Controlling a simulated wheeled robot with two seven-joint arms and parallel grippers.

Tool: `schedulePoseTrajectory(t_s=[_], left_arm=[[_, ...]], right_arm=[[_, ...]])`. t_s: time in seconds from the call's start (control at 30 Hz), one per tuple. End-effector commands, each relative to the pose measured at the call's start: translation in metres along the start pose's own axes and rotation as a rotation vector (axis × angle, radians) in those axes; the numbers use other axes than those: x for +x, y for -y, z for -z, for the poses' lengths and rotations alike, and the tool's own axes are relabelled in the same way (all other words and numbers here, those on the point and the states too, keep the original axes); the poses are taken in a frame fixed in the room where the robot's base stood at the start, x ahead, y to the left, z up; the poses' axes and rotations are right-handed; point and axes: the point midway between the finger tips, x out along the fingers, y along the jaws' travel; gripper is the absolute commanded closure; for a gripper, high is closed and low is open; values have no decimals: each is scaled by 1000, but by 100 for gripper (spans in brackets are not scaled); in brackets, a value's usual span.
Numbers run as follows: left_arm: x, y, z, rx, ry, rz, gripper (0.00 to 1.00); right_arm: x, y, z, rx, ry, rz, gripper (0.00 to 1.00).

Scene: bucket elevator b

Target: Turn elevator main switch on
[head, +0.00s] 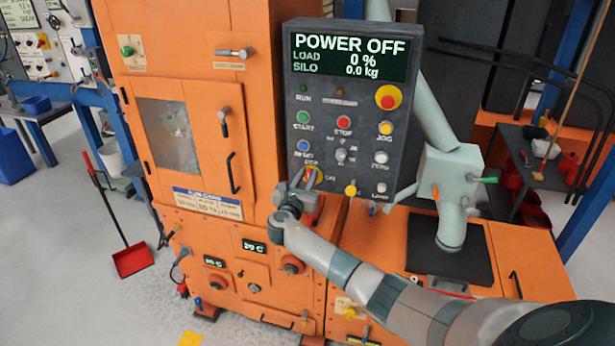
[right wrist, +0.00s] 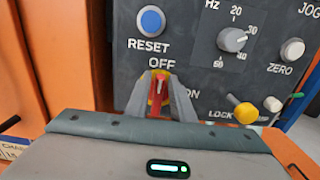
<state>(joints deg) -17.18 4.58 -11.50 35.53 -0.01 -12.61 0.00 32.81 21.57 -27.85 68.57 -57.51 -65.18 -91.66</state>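The main switch is a red handle on a yellow plate (right wrist: 159,92) in the right wrist view, between the labels OFF above and ON to the lower right. The handle points up toward OFF. My right gripper (right wrist: 159,100) is open, one finger on each side of the switch; I cannot tell whether they touch it. In the head view the right gripper (head: 304,182) is at the lower left of the dark control panel (head: 290,70) and mostly hides the switch. The panel display (head: 350,56) reads POWER OFF. My left gripper is not in view.
A blue RESET button (right wrist: 151,21) is above the switch. A grey Hz knob (right wrist: 232,39) and a yellow LOCK knob (right wrist: 246,112) are to its right. The orange machine cabinet (head: 200,60) stands left of the panel. A red dustpan (head: 133,260) lies on the floor.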

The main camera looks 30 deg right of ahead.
Motion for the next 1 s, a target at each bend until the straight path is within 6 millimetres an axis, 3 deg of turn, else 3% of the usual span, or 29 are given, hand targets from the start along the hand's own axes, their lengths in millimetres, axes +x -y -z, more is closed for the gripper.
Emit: schedulePoseTrajectory(t_s=[0.03, 0.07, 0.57, 1.0], left_arm=[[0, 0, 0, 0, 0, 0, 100], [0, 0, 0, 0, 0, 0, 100], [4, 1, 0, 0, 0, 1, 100], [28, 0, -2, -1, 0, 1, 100]], right_arm=[[0, 0, 0, 0, 0, 0, 93], [0, 0, 0, 0, 0, 0, 100], [-2, 1, 5, 32, -6, 0, 100], [-3, 8, 13, 292, -11, 0, 100]])
